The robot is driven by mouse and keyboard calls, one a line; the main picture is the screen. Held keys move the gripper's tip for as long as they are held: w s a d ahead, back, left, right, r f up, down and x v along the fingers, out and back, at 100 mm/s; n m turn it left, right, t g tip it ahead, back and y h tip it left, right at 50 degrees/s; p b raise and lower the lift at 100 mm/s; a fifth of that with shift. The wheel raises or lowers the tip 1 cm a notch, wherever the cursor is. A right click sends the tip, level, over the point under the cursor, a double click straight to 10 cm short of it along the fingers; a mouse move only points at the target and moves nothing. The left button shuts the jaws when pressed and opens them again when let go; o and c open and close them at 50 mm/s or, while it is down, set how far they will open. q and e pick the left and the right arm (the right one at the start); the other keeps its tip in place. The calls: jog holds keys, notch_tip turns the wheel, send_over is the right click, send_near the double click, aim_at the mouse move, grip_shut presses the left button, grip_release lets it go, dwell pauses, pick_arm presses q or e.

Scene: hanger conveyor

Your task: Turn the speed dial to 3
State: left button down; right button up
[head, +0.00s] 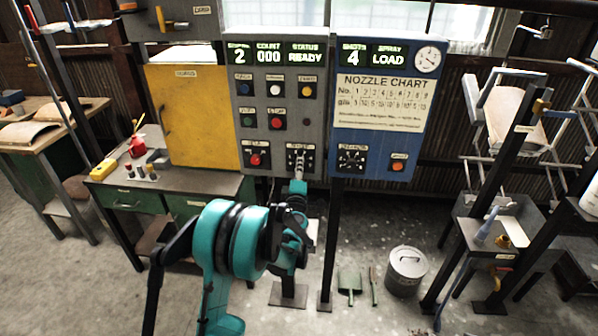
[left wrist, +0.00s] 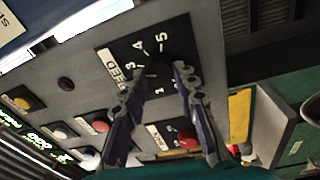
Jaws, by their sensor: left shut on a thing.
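The speed dial (left wrist: 158,72) is a dark knob on a black plate marked with numbers, low on the grey control panel (head: 232,140). In the left wrist view my left gripper (left wrist: 155,82) has its two fingers on either side of the knob, shut on it. The fingers partly cover the knob and the scale, so I cannot read its pointer. In the head view my left gripper (head: 299,177) reaches up to the dial plate (head: 299,152) from below. The speed display (head: 239,56) reads 2. My right gripper is not in view.
A red knob (head: 256,160) sits left of the dial, with coloured buttons above. A blue panel (head: 382,118) on the right has its own dial (head: 351,159) and an orange button (head: 398,166). A yellow cabinet (head: 187,115) stands left. A metal bin (head: 405,272) is on the floor.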

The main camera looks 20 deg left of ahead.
pick_arm(q)
jog(key=shift+m, duration=0.4)
jog(key=c, duration=1.2)
grip_release()
jog(key=shift+o, duration=0.2)
jog(key=v, duration=1.2)
jog(key=shift+d, duration=0.15)
